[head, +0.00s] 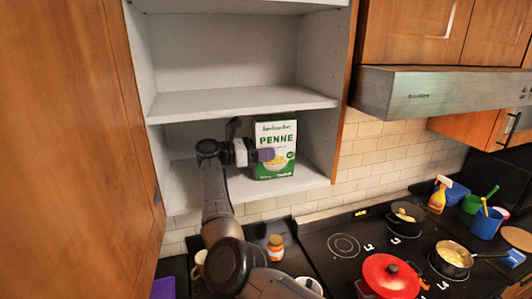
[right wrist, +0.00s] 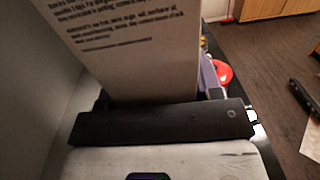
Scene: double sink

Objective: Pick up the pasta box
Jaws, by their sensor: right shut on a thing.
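The pasta box (head: 275,135), white and green with the word PENNE, stands upright on the lower shelf of the open cabinet in the head view. My right gripper (head: 262,155) reaches in from the left and is shut on the box at mid-height. In the right wrist view the box's printed side (right wrist: 140,45) fills the upper middle, directly beyond the dark gripper body (right wrist: 165,126). The fingertips are mostly hidden there. My left gripper is not in view.
The cabinet shelf (head: 245,102) lies just above the box, and a cabinet side wall (head: 322,100) stands to its right. A wooden door (head: 75,150) is at left. Below are a red pot (head: 390,275), a jar (head: 275,247) and the stove.

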